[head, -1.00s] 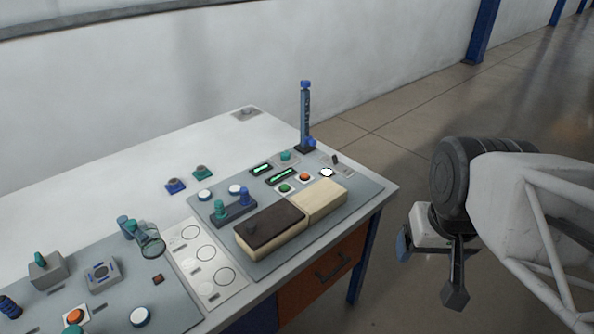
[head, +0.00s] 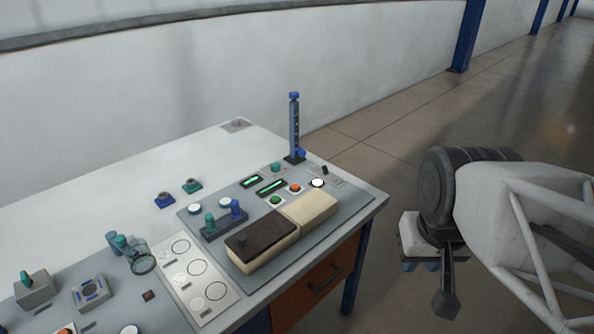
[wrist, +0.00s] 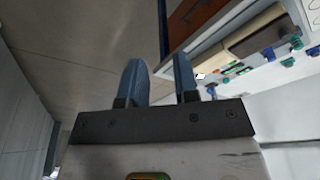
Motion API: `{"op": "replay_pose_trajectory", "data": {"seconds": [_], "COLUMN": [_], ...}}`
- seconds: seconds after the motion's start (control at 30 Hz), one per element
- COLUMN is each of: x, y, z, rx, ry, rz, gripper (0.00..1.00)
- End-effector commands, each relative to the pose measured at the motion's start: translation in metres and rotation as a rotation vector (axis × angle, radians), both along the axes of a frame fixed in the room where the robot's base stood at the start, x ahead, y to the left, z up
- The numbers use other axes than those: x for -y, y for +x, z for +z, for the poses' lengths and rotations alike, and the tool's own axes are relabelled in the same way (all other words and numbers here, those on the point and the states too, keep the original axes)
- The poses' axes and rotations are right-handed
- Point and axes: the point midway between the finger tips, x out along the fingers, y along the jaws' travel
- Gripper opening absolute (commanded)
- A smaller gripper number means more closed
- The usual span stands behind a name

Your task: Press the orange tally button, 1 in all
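A small orange button (head: 295,187) sits on the grey panel at the right of the desk, beside a green button (head: 275,200) and a white one (head: 317,183). A second orange button (head: 66,330) is partly cut off at the lower left edge of the head view. I cannot tell from labels which is the tally button. My gripper (head: 420,266) hangs right of the desk, over the floor and well apart from the panel. In the wrist view its two blue fingers (wrist: 160,76) stand apart with nothing between them. The desk is beyond them at upper right.
A brown-and-cream block (head: 262,240) lies in front of the buttons. Two green displays (head: 271,187) are behind them. A blue post (head: 294,125) stands at the panel's back. A teal-and-blue knobbed part (head: 225,220) is to the left. Floor right of the desk is clear.

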Motion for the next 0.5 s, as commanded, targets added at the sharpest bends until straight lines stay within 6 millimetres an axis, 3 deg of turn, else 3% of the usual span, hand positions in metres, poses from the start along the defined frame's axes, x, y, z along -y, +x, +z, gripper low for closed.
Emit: {"op": "replay_pose_trajectory", "data": {"seconds": [0.03, 0.17, 0.5], "x": [0.0, 0.0, 0.0], "y": [0.0, 0.0, 0.0], "z": [0.0, 0.0, 0.0], "rx": [0.0, 0.0, 0.0], "ry": [0.0, 0.0, 0.0], "rz": [0.0, 0.0, 0.0], "gripper": [0.2, 0.0, 0.0]}}
